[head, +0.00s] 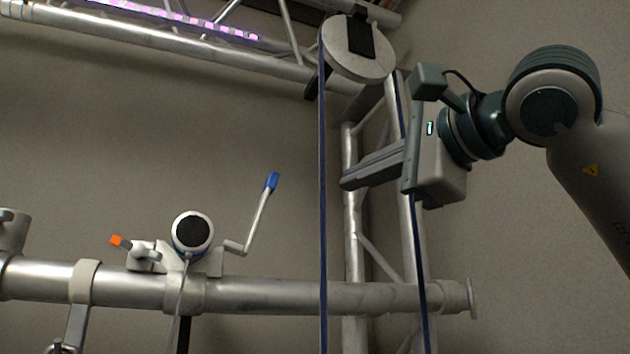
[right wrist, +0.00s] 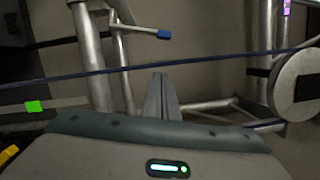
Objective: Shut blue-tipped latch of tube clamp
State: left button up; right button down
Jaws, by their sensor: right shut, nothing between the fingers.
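The blue-tipped latch (head: 258,215) is a bent metal lever. It stands up and leans right from the tube clamp (head: 208,262) on the horizontal tube, with its blue tip (head: 272,182) at the top. The blue tip also shows in the right wrist view (right wrist: 164,34), beyond the fingers. My right gripper (head: 345,184) is shut and empty, right of the latch and apart from it, with its fingers pointing left. Its closed fingers also show in the right wrist view (right wrist: 160,82). My left gripper is not in view.
A blue cable (head: 323,220) hangs from a round pulley (head: 345,48) between the latch and my right gripper. A second run passes by my gripper. An orange-tipped lever (head: 117,241) and a round black-faced device (head: 192,232) sit left of the latch. Truss tubes (head: 349,240) stand behind.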

pick_arm(q)
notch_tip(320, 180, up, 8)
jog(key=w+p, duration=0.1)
jog(key=p, duration=0.6)
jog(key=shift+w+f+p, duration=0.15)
jog(key=shift+p, duration=0.15)
pick_arm(e)
jog(key=w+a+r, duration=0.1)
jog(key=w+a, duration=0.6)
jog(key=a, duration=0.2)
jog(key=shift+r, duration=0.35)
jog(key=shift+w+d, duration=0.1)
jog(key=shift+w, duration=0.05)
